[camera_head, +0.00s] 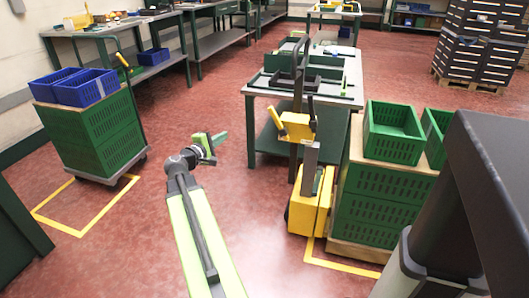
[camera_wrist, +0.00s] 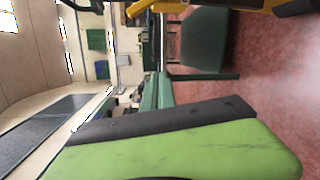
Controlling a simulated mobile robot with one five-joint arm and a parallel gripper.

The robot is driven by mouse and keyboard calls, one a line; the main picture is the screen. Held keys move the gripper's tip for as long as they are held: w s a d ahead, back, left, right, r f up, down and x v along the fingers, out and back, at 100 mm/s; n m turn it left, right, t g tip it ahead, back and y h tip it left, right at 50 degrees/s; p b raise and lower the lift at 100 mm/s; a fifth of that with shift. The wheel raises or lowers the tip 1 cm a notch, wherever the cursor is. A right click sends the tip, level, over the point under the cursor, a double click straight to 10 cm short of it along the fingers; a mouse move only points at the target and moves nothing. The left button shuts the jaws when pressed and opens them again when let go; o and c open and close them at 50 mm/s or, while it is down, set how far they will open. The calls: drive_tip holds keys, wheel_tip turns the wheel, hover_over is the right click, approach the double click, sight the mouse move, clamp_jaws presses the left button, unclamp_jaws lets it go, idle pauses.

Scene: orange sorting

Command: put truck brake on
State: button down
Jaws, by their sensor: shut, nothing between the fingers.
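The yellow truck (camera_head: 306,210) stands right of centre in the head view, beside a stack of green crates. A dark mast rises from it, with a yellow control head (camera_head: 296,126) and a dark handle frame above. I cannot tell which part is the brake. My gripper (camera_head: 216,142), green and black, is shut and empty. It is in the air left of the truck, clearly apart from it. In the wrist view, a green finger (camera_wrist: 180,150) fills the bottom, and a yellow part (camera_wrist: 195,4) shows at the top edge, probably the truck.
At left, blue crates (camera_head: 85,90) top a green stack on a trolley. Red floor (camera_head: 130,230) is open between trolley and truck.

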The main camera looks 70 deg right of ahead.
sight(279, 123)
drive_tip(key=s+d+f+n+g+h+b, duration=0.1)
drive_tip(key=s+d+n+h+b, duration=0.1)
drive_tip(key=s+d+b, duration=0.2)
drive_tip(key=s+d, duration=0.2)
drive_tip(key=shift+s+f+n+h, duration=0.3)
drive_tip(key=shift+f+h, duration=0.1)
drive_tip(key=shift+d, duration=0.15)
drive_tip(key=s+d+r+p, duration=0.3)
drive_tip(key=s+d, duration=0.2)
drive_tip(key=d, duration=0.4)
drive_tip(key=shift+d, duration=0.35)
